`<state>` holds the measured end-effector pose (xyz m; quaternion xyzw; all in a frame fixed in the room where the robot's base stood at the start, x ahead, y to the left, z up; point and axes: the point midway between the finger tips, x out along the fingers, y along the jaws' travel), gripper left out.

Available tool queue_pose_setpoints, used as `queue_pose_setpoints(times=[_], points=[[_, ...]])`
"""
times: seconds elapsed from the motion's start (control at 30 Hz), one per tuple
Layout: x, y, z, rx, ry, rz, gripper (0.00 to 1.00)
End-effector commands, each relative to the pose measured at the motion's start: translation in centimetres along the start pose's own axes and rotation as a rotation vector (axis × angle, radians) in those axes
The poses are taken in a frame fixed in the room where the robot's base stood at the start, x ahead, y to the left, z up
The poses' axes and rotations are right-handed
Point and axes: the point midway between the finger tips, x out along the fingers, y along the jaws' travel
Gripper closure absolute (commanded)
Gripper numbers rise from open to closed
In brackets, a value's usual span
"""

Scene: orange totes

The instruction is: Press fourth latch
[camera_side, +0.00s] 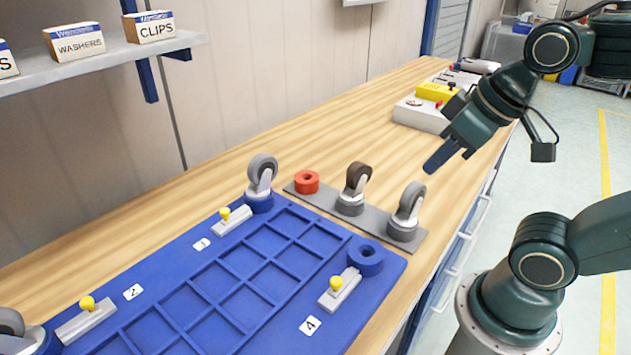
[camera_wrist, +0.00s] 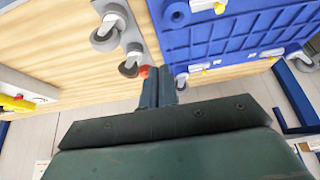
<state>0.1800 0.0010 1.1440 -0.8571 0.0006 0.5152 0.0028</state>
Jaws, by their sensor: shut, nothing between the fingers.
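The blue tote base (camera_side: 225,270) lies on the wooden bench, with a raised grid and grey latches that have yellow knobs. The fourth latch (camera_side: 344,292) is on its right side, beside the white "4" label (camera_side: 311,325) and an empty blue ring (camera_side: 366,258). Its yellow knob stands up. In the wrist view it shows at the top edge (camera_wrist: 207,5). My gripper (camera_side: 443,160) is shut and empty, in the air beyond the grey caster plate, well apart from the latch. Its fingers (camera_wrist: 159,84) are together in the wrist view.
A grey plate (camera_side: 287,189) with two casters (camera_side: 354,188) (camera_side: 408,211) and a red ring (camera_side: 307,182) lies between my gripper and the tote base. Another caster (camera_side: 262,178) stands on the far corner. A button box (camera_side: 420,114) sits farther back. Bench between is clear.

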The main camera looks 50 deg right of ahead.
Motion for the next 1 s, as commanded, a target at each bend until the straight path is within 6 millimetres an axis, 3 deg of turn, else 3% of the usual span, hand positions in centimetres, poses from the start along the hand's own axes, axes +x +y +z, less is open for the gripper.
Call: queue_pose_setpoints(times=[0.47, 1.0], points=[[1.2, -1.7, -2.5, 0.145, -0.125, -0.046, 1.0], [4.6, -4.5, -6.4, 0.423, -0.374, -0.062, 1.0]])
